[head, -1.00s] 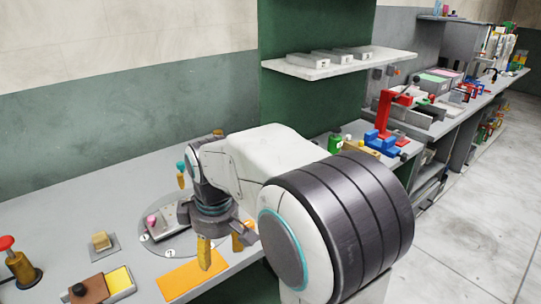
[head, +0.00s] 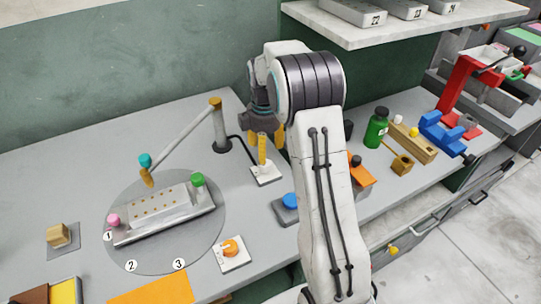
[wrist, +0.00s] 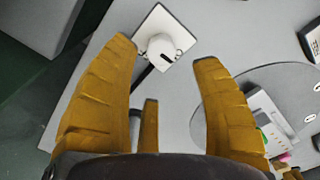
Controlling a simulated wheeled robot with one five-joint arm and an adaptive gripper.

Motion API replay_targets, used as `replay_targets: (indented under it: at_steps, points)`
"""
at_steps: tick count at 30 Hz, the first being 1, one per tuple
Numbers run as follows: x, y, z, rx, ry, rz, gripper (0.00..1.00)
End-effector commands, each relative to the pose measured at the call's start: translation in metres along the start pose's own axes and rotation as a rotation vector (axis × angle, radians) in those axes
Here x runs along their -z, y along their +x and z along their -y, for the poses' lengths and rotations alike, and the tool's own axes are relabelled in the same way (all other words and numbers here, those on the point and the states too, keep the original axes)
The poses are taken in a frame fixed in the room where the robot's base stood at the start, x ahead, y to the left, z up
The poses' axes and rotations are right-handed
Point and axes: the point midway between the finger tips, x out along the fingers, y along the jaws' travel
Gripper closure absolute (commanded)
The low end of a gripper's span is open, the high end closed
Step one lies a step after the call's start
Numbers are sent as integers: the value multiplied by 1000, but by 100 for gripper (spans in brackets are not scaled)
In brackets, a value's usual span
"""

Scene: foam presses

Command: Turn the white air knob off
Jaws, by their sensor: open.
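The white air knob (wrist: 161,48) is a round white dial with a dark slot, on a square white plate. In the wrist view it lies beyond my fingertips, between the lines of the two outer fingers. In the head view its plate (head: 267,177) shows below my gripper (head: 267,150), and the fingers hide most of the knob. My gripper points down with its yellow fingers spread and nothing between them. I cannot tell for sure whether a finger touches the knob or plate.
An orange knob (head: 231,248) on a white plate and a blue button (head: 289,201) are nearby. A grey post with a swing arm (head: 185,133) stands left of my gripper, over a round turntable (head: 207,235) bearing a metal mould (head: 165,215). A green bottle (head: 376,128) stands right.

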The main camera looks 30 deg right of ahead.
Motion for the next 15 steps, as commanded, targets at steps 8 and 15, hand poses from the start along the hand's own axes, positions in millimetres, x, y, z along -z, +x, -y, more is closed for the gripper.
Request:
replay_targets:
  at_steps: [8, 15]
  points:
    - [0, 35, 1, 4, 1, 2, 41]
    - [0, 58, 1, 3, 1, 1, 41]
